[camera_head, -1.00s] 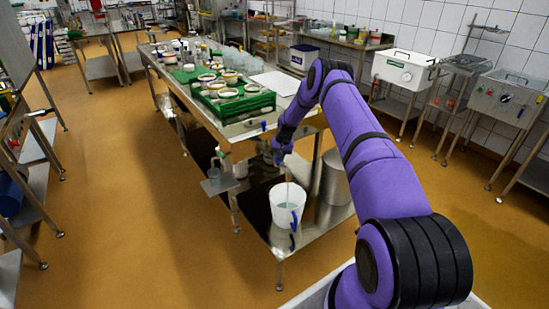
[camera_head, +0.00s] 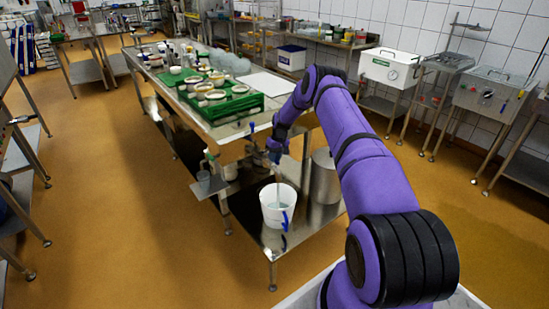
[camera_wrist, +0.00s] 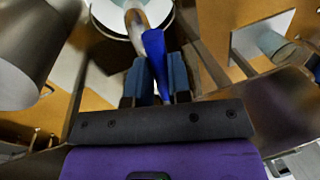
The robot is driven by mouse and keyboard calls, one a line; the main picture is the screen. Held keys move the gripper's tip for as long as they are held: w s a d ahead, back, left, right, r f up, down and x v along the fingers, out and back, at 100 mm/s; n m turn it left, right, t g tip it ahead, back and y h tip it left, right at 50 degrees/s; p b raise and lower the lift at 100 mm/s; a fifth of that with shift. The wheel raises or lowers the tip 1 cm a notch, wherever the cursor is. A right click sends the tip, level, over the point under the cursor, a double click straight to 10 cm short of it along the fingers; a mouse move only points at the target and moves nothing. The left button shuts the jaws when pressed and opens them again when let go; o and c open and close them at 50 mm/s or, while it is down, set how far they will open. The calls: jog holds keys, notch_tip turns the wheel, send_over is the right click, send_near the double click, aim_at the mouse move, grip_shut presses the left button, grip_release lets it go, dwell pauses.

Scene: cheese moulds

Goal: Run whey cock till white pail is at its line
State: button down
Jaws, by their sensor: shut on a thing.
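The white pail (camera_head: 267,218) stands upright on the steel lower shelf, below the table's near end. Pale liquid shows inside it, with a blue mark (camera_head: 285,219) on its front wall. A thin pale streak (camera_head: 278,188), apparently a running stream, drops into it from the cock area. My gripper (camera_head: 275,153) is at the table's end above the pail. In the wrist view my gripper (camera_wrist: 156,78) is shut on the blue cock lever (camera_wrist: 154,45); the metal spout (camera_wrist: 137,20) lies beside it, over the pail (camera_wrist: 103,12). The liquid's level against a line cannot be read.
A steel can (camera_head: 325,180) stands right of the pail. A small clear jug (camera_head: 204,178) is on the left side. Green trays (camera_head: 232,107) of moulds sit on the table (camera_head: 190,64). The orange floor (camera_head: 120,220) at left is clear.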

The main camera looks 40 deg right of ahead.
jog(key=c, duration=1.1)
grip_release()
jog(key=shift+o, duration=0.2)
notch_tip(320, 180, up, 11)
jog(key=d, duration=0.2)
jog(key=shift+s+f, duration=0.15)
jog(key=shift+f, duration=0.05)
